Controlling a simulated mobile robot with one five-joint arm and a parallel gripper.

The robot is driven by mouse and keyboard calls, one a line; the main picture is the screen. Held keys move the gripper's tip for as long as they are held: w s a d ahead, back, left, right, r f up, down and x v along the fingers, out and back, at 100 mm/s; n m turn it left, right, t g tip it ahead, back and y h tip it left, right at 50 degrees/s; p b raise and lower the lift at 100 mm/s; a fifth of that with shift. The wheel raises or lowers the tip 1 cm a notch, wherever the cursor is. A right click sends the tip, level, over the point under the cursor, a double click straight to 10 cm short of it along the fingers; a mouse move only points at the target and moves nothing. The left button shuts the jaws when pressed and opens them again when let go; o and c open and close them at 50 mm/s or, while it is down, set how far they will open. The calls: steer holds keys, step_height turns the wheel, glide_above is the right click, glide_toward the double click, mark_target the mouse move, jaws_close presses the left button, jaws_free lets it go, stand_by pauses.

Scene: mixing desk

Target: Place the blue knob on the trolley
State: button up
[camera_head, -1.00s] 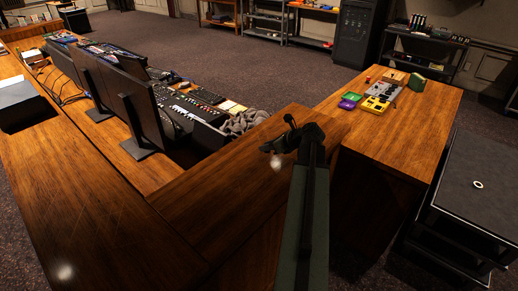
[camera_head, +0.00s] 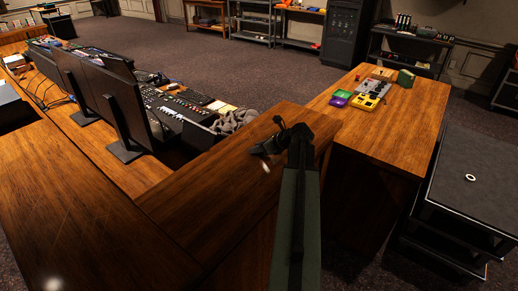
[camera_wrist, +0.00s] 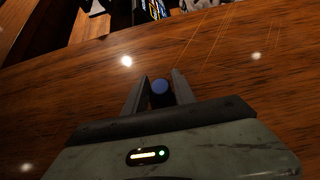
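In the head view my gripper (camera_head: 266,149) is over the wooden desk top, and the knob cannot be made out there. The trolley (camera_head: 455,210) is a low black cart at the right, with a flat dark top and a lower shelf. My gripper is well to the left of it.
A small white ring (camera_head: 470,178) lies on the trolley top. A wooden desk block (camera_head: 395,130) with coloured boxes (camera_head: 365,97) stands between my gripper and the trolley. Monitors (camera_head: 105,95) and mixing gear are at the left. Carpet is open behind.

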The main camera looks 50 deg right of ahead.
steer(key=shift+o, duration=0.4)
steer(key=shift+s+r+p, duration=0.1)
steer(key=shift+r+p, duration=0.3)
steer(key=a+p+v, duration=0.1)
steer(key=p+v, duration=0.6)
steer(key=v, duration=0.4)
steer(key=shift+s+d, duration=0.3)
steer(key=shift+d, duration=0.25)
steer(key=shift+s, duration=0.1)
